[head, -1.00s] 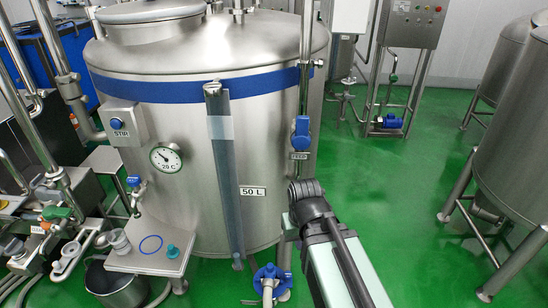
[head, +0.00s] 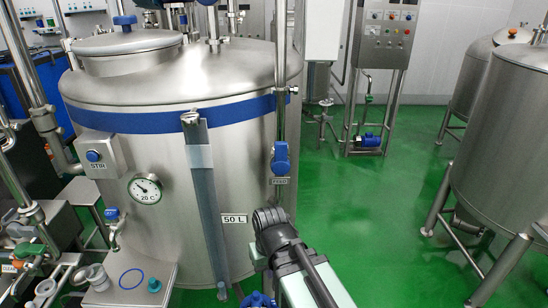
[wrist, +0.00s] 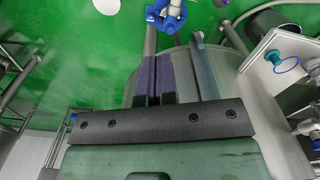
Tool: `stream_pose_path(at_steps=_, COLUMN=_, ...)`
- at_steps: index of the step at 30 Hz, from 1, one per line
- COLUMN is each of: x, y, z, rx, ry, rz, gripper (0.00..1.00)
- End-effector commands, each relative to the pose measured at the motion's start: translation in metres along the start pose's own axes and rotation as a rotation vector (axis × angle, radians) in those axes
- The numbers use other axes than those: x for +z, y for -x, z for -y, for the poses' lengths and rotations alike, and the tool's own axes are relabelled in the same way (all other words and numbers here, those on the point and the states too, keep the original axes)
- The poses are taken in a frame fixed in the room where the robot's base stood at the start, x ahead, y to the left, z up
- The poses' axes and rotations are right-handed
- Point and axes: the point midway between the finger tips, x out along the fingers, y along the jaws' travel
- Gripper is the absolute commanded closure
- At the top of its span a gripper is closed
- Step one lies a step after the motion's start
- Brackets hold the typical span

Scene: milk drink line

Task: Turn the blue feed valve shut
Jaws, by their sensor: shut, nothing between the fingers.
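The blue feed valve (head: 280,160) sits on a vertical steel pipe at the tank's right front. Its blue handle looks upright, in line with the pipe. The FEED label (head: 280,181) is just below it. My arm ends in front of the tank, below and near the valve in the head picture; my gripper is hidden there. In the wrist view my gripper (wrist: 153,62) has its two dark fingers side by side, shut and empty. I cannot make out the feed valve in the wrist view. No contact with it shows.
The steel tank (head: 170,130) carries a sight-level strip (head: 205,200), a dial (head: 145,188) and a STIR button (head: 93,156). Another blue valve (wrist: 165,17) shows low by the tank. A side shelf (head: 165,270) stands left. Green floor is free to the right.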

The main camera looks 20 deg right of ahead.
Motion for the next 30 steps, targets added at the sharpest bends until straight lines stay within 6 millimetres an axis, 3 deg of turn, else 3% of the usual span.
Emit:
stream_pose_path(at_steps=1, x=-0.010, y=0.007, z=0.021, rx=0.016, ry=0.056, rz=-0.001, gripper=1.00)
stream_pose_path(at_steps=4, x=-0.036, y=0.018, z=0.056, rx=0.180, ry=0.191, rz=-0.011, gripper=1.00)
stream_pose_path(at_steps=8, x=-0.081, y=0.052, z=0.095, rx=0.558, ry=0.356, rz=-0.078, gripper=1.00)
stream_pose_path(at_steps=12, x=-0.126, y=0.117, z=0.139, rx=1.019, ry=0.442, rz=-0.215, gripper=1.00)
stream_pose_path(at_steps=14, x=-0.140, y=0.146, z=0.151, rx=1.200, ry=0.436, rz=-0.273, gripper=1.00)
stream_pose_path(at_steps=16, x=-0.151, y=0.174, z=0.152, rx=1.369, ry=0.402, rz=-0.317, gripper=1.00)
stream_pose_path(at_steps=19, x=-0.154, y=0.198, z=0.149, rx=1.507, ry=0.363, rz=-0.347, gripper=1.00)
stream_pose_path(at_steps=26, x=-0.153, y=0.204, z=0.144, rx=1.544, ry=0.349, rz=-0.352, gripper=1.00)
stream_pose_path(at_steps=30, x=-0.161, y=0.204, z=0.128, rx=1.543, ry=0.348, rz=-0.350, gripper=1.00)
